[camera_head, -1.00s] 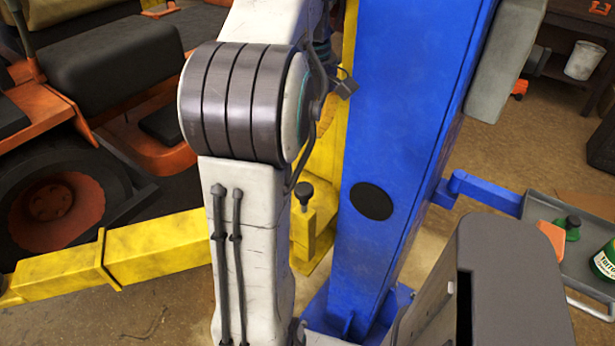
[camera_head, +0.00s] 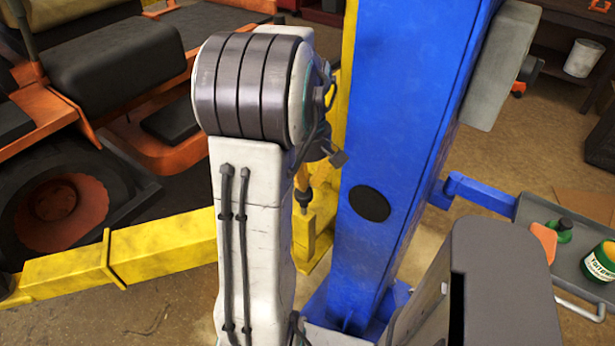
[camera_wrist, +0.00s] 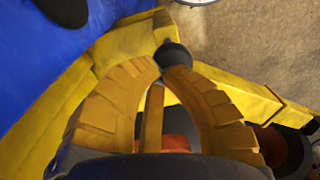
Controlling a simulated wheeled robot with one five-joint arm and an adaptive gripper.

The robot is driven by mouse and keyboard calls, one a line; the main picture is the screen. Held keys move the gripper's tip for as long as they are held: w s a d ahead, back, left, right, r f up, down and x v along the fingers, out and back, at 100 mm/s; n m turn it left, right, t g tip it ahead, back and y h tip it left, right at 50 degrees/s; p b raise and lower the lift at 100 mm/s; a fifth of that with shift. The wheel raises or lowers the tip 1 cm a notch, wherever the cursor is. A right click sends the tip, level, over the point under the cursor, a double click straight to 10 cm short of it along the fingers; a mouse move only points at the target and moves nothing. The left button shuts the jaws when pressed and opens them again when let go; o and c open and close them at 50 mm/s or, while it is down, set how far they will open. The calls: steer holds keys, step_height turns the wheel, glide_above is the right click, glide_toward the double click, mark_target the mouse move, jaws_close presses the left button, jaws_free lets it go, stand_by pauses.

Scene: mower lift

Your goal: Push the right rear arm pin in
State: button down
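The arm pin shows in the head view as a dark round knob (camera_head: 303,201) on top of a yellow block (camera_head: 305,238), left of the blue lift column (camera_head: 395,130). In the wrist view the knob (camera_wrist: 173,55) sits right at the tips of my gripper (camera_wrist: 165,68). The two ribbed yellow fingers curve together, with their tips nearly meeting. The tips appear at or touching the top of the knob; I cannot see a grasp around it. In the head view my arm hides much of the gripper. The pin's shaft is hidden.
The yellow lift arm (camera_head: 165,245) runs left from the column base. An orange mower (camera_head: 60,200) with black seat and tyres stands at left. A grey tray (camera_head: 560,240) with bottles is at right on a blue bracket. Bare floor lies between column and tray.

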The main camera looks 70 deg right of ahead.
mark_target(307, 192)
steer(key=shift+f, duration=0.2)
stand_by(0.3)
step_height(307, 192, down, 4)
steer(key=b, duration=0.2)
steer(key=shift+r+b, duration=0.15)
steer(key=shift+b, duration=0.25)
steer(key=shift+r, duration=0.25)
step_height(307, 192, up, 14)
steer(key=p, duration=0.4)
steer(key=shift+d, duration=0.25)
stand_by(0.6)
